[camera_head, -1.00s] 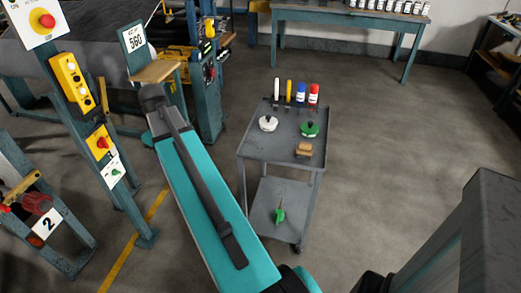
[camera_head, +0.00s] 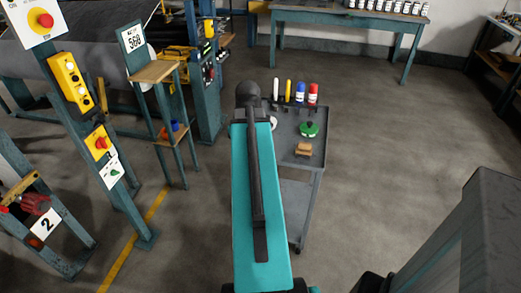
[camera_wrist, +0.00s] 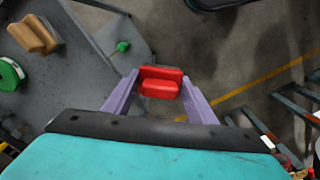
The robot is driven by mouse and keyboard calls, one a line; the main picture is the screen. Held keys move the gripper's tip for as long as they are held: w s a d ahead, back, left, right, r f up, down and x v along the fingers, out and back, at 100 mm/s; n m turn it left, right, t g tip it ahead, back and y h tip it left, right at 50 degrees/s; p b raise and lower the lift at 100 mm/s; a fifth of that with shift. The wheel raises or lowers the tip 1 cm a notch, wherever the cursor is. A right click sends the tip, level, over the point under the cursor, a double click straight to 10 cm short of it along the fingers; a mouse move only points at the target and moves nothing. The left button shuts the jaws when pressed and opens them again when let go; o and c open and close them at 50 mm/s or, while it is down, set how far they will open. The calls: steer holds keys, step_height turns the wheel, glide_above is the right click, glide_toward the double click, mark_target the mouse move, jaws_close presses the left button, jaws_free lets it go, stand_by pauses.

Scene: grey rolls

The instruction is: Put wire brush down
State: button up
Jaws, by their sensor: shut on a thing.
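In the wrist view my gripper (camera_wrist: 161,78) has its two pale purple fingers shut on a red block with a raised ridge, which I take to be the wire brush (camera_wrist: 160,88). Bare floor shows behind it, beside the grey cart (camera_wrist: 75,95). In the head view the cart (camera_head: 313,168) stands partly behind my teal arm, which hides my gripper and the brush. A tan block (camera_head: 303,148) of similar shape lies on the cart top; it also shows in the wrist view (camera_wrist: 33,35).
A green lidded thing (camera_head: 309,129), a partly hidden white one (camera_head: 273,122) and upright bottles and markers (camera_head: 300,92) occupy the cart top. A green thing (camera_wrist: 123,46) is on its lower shelf. A stand (camera_head: 155,72) is left of my arm. Floor right of the cart is clear.

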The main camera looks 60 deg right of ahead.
steer(key=shift+m, duration=0.5)
steer(key=s, duration=0.1)
steer(key=s+d, duration=0.1)
steer(key=s, duration=0.1)
steer(key=s+d, duration=0.1)
steer(key=shift+s+f, duration=0.2)
steer(key=shift+w+d+f+p, duration=0.3)
steer(key=shift+w+d, duration=1.15)
steer(key=shift+d, duration=0.6)
steer(key=shift+w+d+f+p, duration=0.15)
steer(key=shift+w+d+p, duration=0.1)
steer(key=shift+w+d, duration=1.55)
steer(key=shift+w+d+f+p, duration=0.3)
steer(key=shift+w+d, duration=0.8)
steer(key=shift+d, duration=1.25)
steer(key=shift+w+d, duration=0.25)
steer(key=shift+d, duration=0.1)
steer(key=shift+f+p, duration=0.45)
steer(key=shift+f, duration=1.3)
steer(key=shift+f, duration=0.1)
